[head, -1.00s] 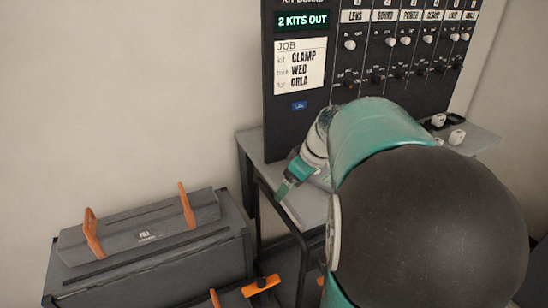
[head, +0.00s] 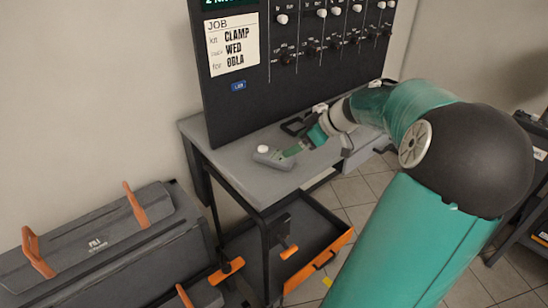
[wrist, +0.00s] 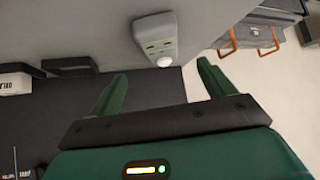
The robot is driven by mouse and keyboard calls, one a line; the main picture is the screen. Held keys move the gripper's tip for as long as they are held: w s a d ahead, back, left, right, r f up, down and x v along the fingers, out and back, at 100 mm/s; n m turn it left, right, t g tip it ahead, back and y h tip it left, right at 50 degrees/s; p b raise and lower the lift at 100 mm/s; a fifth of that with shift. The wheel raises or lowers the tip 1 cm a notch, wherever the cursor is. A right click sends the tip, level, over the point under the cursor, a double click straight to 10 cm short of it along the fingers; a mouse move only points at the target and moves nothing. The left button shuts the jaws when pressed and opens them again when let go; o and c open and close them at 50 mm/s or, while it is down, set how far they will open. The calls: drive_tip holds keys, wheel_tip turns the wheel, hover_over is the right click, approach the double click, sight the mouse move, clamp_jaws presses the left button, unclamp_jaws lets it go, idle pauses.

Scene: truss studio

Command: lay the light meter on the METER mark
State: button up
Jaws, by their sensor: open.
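The light meter is a small grey device with a white dome (head: 272,157). It lies on the grey table (head: 228,158) near its left end, in front of the dark kit board. In the wrist view the light meter (wrist: 155,32) lies just beyond the fingertips, its dome facing them. My gripper (head: 294,151) has green fingers and is low over the table, just right of the light meter. In the wrist view my gripper (wrist: 160,72) is open with nothing between its fingers. I cannot make out the METER mark in either view.
The kit board (head: 262,105) rises behind the table, with knobs and a job card (head: 232,45). A dark frame-like item (head: 298,126) lies near its foot. An orange-edged tray (head: 322,262) is below the table. A grey case with orange straps (head: 100,245) stands at left.

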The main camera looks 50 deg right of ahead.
sight(276, 154)
drive_tip(key=x, duration=0.9)
drive_tip(key=shift+a+f, duration=0.1)
drive_tip(key=shift+a, duration=0.05)
drive_tip(key=c, duration=1.2)
